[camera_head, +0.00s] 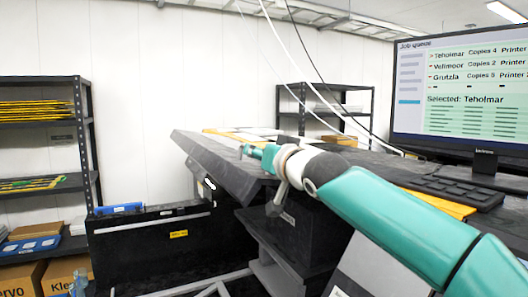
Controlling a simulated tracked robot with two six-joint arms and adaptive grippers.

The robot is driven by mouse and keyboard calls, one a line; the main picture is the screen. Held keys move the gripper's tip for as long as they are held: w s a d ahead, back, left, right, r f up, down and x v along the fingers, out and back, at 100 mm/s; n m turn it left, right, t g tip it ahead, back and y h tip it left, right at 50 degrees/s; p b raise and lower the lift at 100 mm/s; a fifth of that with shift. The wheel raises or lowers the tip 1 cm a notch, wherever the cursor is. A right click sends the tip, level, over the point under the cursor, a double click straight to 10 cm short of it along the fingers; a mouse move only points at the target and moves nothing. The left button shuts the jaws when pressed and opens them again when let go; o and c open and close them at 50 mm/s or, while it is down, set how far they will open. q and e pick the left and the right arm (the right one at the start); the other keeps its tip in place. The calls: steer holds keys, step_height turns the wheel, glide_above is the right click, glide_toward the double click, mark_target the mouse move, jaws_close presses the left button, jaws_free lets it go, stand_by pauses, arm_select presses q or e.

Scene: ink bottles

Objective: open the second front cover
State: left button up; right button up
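A large dark machine (285,225) stands in the middle. A dark slanted panel (215,163), which looks like a front cover, sticks out from its top left. I cannot tell which cover it is, or whether it is fully open. My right arm comes in from the lower right across the machine. My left gripper is not clearly in view.
A monitor (460,90) showing a job queue and a black keyboard (455,190) are at the right. A low black unit (155,255) with a blue object (118,209) on top is at the left. Shelves (85,140) with yellow sheets stand far left; another shelf (325,88) is behind.

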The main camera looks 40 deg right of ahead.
mark_target(256, 169)
jaws_close()
steer(key=shift+n, duration=0.8)
steer(key=f+b, duration=0.2)
steer(key=b, duration=0.1)
steer(key=a+f+b, duration=0.1)
steer(key=f+b, duration=0.1)
steer(key=b, duration=0.1)
steer(key=shift+w+f, duration=0.1)
steer(key=shift+w, duration=0.05)
steer(key=shift+o, duration=0.4)
jaws_free()
